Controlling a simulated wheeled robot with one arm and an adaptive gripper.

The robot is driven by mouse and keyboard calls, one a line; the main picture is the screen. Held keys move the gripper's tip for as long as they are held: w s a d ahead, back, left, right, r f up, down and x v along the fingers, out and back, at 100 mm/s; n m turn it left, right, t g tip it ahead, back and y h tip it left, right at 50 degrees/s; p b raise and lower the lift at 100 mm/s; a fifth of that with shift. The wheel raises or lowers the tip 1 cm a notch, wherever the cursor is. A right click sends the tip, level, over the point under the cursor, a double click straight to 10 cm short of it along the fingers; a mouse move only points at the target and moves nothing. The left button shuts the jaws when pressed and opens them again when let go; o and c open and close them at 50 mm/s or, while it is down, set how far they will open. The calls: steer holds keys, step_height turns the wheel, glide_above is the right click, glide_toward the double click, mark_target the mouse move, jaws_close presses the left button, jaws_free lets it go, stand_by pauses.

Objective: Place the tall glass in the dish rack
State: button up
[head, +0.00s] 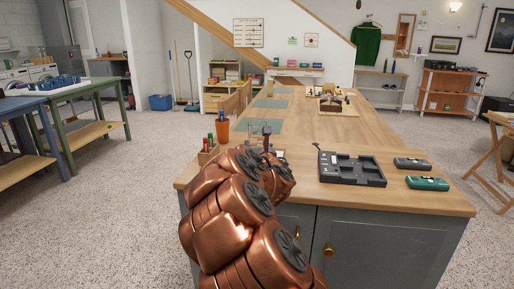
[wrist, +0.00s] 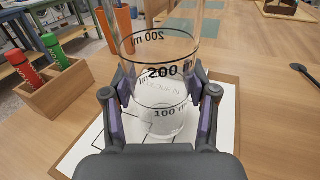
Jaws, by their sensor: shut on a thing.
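The tall glass (wrist: 160,72) is clear, with black millilitre markings, and stands upright in the wrist view. My gripper (wrist: 163,95) is shut on it, one finger at each side of its wall. Beneath the glass is a white sheet with black lines on a brown board (wrist: 225,140); I cannot tell whether the glass touches it. In the head view my gripper (head: 262,136) is over the near left part of the wooden counter, and the glass is hard to make out. A blue rack-like thing (head: 66,82) is on the green table at left; I cannot tell if it is the dish rack.
The wooden counter (head: 390,135) holds a dark tray (head: 350,170), two handheld devices (head: 428,183) at right, an orange cup (head: 222,132) and a wooden box (wrist: 62,98) with red and green bottles. Open floor (head: 110,190) separates the counter from the left tables.

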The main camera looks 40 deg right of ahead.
steer(key=shift+f, duration=0.2)
steer(key=o, duration=1.4)
steer(key=shift+r, duration=0.1)
steer(key=shift+r, duration=0.15)
steer(key=v, duration=0.9)
steer(key=shift+s+a, duration=0.1)
steer(key=shift+a, duration=0.05)
steer(key=shift+s+a+f+b, duration=0.1)
steer(key=shift+s+f+b, duration=0.2)
steer(key=shift+b, duration=0.45)
steer(key=shift+b+v, duration=1.05)
steer(key=shift+b, duration=0.15)
